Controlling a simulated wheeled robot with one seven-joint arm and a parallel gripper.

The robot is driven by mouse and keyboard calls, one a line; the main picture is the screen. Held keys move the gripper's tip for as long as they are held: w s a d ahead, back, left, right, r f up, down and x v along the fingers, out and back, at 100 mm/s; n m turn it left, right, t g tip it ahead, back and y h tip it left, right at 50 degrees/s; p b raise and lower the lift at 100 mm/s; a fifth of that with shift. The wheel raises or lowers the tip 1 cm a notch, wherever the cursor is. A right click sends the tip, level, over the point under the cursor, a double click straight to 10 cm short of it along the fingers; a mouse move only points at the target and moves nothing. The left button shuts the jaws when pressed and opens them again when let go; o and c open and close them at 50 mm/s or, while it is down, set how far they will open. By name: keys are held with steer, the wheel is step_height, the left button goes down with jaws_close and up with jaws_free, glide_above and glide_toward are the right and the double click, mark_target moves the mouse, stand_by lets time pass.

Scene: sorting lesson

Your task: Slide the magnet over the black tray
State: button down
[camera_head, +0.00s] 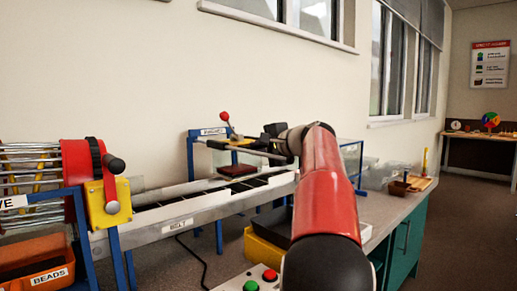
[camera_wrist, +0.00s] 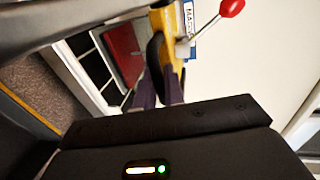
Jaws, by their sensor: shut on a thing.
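The magnet (camera_head: 237,170) is a dark red block hanging below a rail, above the belt, in the head view. It also shows in the wrist view (camera_wrist: 122,52), beside its yellow carriage (camera_wrist: 170,30). A lever with a red knob (camera_wrist: 232,8) stands out from the carriage. My gripper (camera_wrist: 158,92) is shut on the carriage's dark handle (camera_wrist: 155,58); the fingertips are partly hidden there. In the head view my gripper (camera_head: 266,134) is at the carriage's right side. A black tray (camera_head: 272,226) sits right of the belt, partly hidden by my arm.
The belt (camera_head: 180,210) with dark slots runs below the magnet. A red drum with a yellow crank plate (camera_head: 109,203) stands at left, over an orange beads bin (camera_head: 35,272). A yellow bin (camera_head: 262,252) and a button box (camera_head: 250,281) are in front. Clear containers stand behind my arm.

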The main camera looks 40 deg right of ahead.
steer(key=s+f+b+v, duration=0.1)
steer(key=f+b+v, duration=0.2)
steer(key=v, duration=1.8)
steer(key=shift+d+f, duration=0.2)
steer(key=shift+f, duration=0.55)
steer(key=shift+s, duration=0.15)
steer(key=c, duration=1.6)
jaws_free()
steer(key=shift+s, duration=0.1)
steer(key=shift+r, duration=0.1)
steer(key=v, duration=0.8)
steer(key=shift+d+p, duration=0.1)
steer(key=shift+p, duration=0.3)
